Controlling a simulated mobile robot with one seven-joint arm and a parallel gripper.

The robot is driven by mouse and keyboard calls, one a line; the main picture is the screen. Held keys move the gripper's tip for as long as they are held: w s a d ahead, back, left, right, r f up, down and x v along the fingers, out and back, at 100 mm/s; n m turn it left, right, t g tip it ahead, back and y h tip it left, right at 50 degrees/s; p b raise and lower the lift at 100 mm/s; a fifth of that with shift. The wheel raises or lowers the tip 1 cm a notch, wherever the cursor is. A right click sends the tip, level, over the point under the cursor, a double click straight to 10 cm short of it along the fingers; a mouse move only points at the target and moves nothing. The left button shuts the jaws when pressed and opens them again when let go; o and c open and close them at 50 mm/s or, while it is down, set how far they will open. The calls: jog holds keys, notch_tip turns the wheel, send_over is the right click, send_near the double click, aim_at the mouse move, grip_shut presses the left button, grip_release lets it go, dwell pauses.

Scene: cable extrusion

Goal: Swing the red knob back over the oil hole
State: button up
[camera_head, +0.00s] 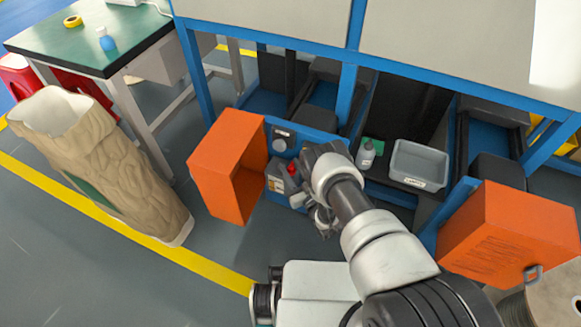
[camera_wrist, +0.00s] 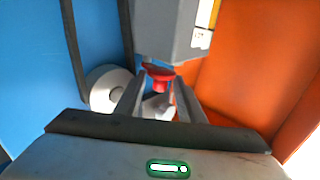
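The red knob (camera_wrist: 159,71) shows in the wrist view under the end of a grey housing (camera_wrist: 178,25). A pale, partly hidden part (camera_wrist: 157,104) lies below the knob. My gripper (camera_wrist: 160,82) has its two fingers apart, one on each side of the knob near their tips. I cannot tell whether either finger touches it. In the head view the red knob (camera_head: 291,168) is a small spot beside the grey housing (camera_head: 276,180), and my gripper (camera_head: 308,200) is just below it, partly hidden by my wrist. I cannot make out the oil hole.
An open orange door (camera_head: 219,165) stands left of the housing. A blue panel (camera_wrist: 35,75) with a round grey dial (camera_wrist: 108,88) is beside it. A bottle (camera_head: 366,156) and a grey bin (camera_head: 419,163) stand to the right. Another orange door (camera_head: 510,232) juts out farther right.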

grip_shut()
jog(key=shift+h, duration=0.3)
jog(key=m+h, duration=0.1)
jog(key=h, duration=0.1)
jog(key=a+m+t+h, duration=0.1)
jog(key=m+h, duration=0.1)
jog(key=h, duration=0.1)
jog(key=a+m+t+h, duration=0.1)
jog(key=m+h, duration=0.1)
jog(key=shift+w, duration=0.25)
jog(key=m+h, duration=0.2)
jog(key=h, duration=0.1)
jog(key=a+m+h, duration=0.1)
jog(key=h, duration=0.1)
jog(key=shift+w+m, duration=0.3)
jog(key=shift+w, duration=0.05)
jog(key=shift+w+a+m+g+h, duration=0.2)
jog(key=shift+m+h, duration=0.3)
jog(key=shift+h, duration=0.35)
jog(key=shift+w+m+g+h, duration=0.1)
jog(key=shift+m+g+h, duration=0.3)
jog(key=shift+h, duration=0.45)
jog(key=shift+w, duration=0.1)
